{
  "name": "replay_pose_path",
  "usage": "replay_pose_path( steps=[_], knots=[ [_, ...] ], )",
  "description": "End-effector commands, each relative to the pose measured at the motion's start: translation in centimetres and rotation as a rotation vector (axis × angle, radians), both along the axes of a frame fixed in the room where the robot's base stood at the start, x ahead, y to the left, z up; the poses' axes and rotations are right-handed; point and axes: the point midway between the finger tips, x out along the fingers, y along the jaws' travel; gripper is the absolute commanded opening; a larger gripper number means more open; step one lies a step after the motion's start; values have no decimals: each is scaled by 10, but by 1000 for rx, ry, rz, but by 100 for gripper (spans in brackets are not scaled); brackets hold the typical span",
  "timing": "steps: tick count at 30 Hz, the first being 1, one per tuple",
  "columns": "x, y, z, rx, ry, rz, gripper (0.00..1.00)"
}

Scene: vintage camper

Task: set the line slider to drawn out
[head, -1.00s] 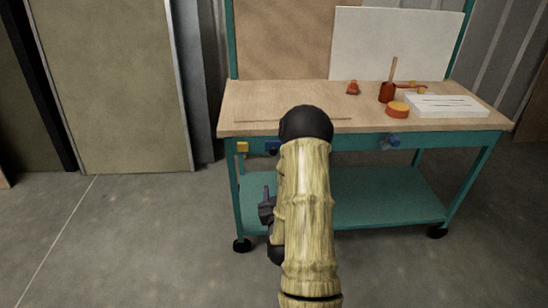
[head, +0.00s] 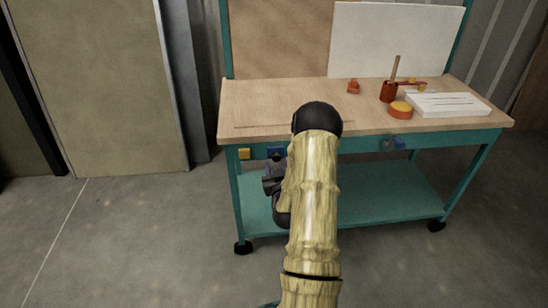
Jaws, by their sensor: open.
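A workbench (head: 470,137) with a teal frame and wooden top stands ahead in the head view. Its front rail carries a yellow block (head: 244,153) at the left, a blue part (head: 277,151) near it, and a blue knob (head: 398,142) farther right. A thin dark line (head: 260,126) runs along the wooden top near the front. I cannot tell for sure which of these is the line slider. My gripper (head: 274,176) is open, small and dark, left of my arm. It is just below the blue part in the picture; whether they touch is unclear. My arm hides the rail's middle.
The top bears a small red item (head: 353,87), a red cup with a stick (head: 388,92), a red-and-yellow round tin (head: 400,110) and a white lined block (head: 448,106). A teal lower shelf (head: 385,200) lies below. Open floor (head: 150,240) is at left.

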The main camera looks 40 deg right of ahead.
Motion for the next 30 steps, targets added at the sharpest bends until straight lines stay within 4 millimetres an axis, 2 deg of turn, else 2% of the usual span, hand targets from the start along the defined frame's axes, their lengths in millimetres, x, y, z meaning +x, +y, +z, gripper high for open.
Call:
replay_pose_path(
  steps=[4,13,14,21,30],
  knots=[
    [5,-7,0,0,0,0,50],
    [6,-8,-1,1,1,2,50],
    [6,-8,-1,1,1,2,48],
    [6,-8,0,0,0,2,1],
    [5,-12,0,0,-1,1,0]
  ],
)
